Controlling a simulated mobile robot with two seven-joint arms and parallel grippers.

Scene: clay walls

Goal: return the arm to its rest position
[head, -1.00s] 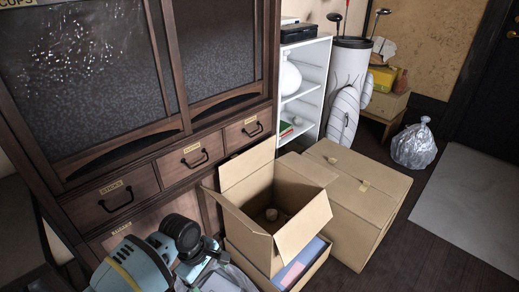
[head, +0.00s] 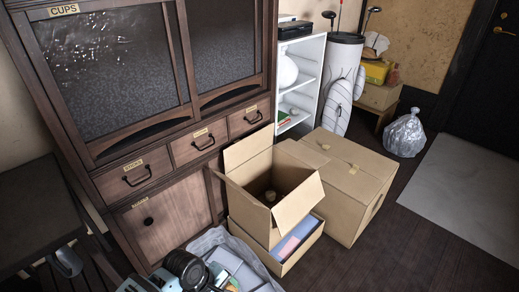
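Part of my own arm (head: 187,268), with a black rounded joint and pale blue shell pieces, shows at the bottom edge of the head view. It is in front of a clear plastic bin (head: 211,238). Neither gripper shows, so I cannot see their fingers or whether they hold anything.
A dark wooden cabinet (head: 170,215) with labelled drawers stands at left. A silver bag (head: 404,135) stands farther back. The floor (head: 425,250) at right is clear.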

